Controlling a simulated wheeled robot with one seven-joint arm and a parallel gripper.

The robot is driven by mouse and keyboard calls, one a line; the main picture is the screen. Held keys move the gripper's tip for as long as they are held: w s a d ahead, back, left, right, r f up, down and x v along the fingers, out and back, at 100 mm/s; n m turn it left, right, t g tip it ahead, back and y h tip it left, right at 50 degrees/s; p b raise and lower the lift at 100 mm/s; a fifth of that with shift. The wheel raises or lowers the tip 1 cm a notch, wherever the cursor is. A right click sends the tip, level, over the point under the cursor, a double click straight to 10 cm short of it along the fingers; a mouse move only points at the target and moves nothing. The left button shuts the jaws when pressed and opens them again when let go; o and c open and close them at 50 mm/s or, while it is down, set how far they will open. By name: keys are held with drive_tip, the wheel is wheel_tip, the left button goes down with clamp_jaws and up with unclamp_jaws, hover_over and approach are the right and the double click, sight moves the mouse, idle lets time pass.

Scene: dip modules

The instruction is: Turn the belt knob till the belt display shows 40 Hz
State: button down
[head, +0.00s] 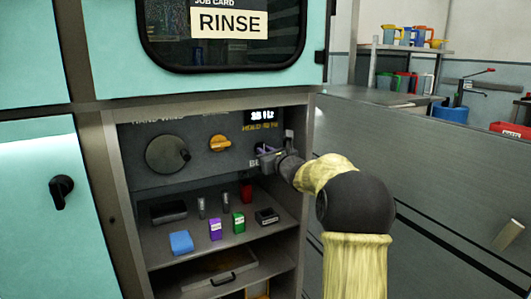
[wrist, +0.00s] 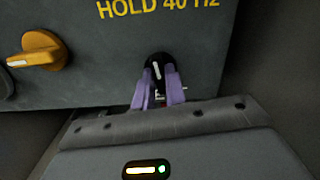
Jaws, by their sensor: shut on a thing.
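The belt knob (wrist: 157,70) is small and black with a white pointer line, on the dark panel below yellow "HOLD 40 Hz" lettering in the wrist view. The purple fingers of my gripper (wrist: 158,93) are shut on it, one on each side. Its white line points nearly straight up, leaning slightly left. In the head view my gripper (head: 265,151) reaches the panel's right side from the right and hides the knob. The belt display (head: 262,115) is lit above it; its small digits seem to read about 38 Hz.
An orange knob (head: 220,144) and a large dark handwheel (head: 167,154) sit left on the same panel. Below, a shelf (head: 190,238) holds several small modules, including a purple one (head: 215,229) and a blue one (head: 181,242). The cabinet's right frame (head: 307,140) is close to my arm.

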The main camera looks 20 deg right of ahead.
drive_tip(key=shift+f+m+p, duration=0.2)
drive_tip(key=shift+m+p, duration=1)
drive_tip(key=shift+m, duration=2.6)
drive_tip(key=c, duration=1.4)
unclamp_jaws()
drive_tip(key=shift+c, duration=0.2)
drive_tip(key=shift+r, duration=0.1)
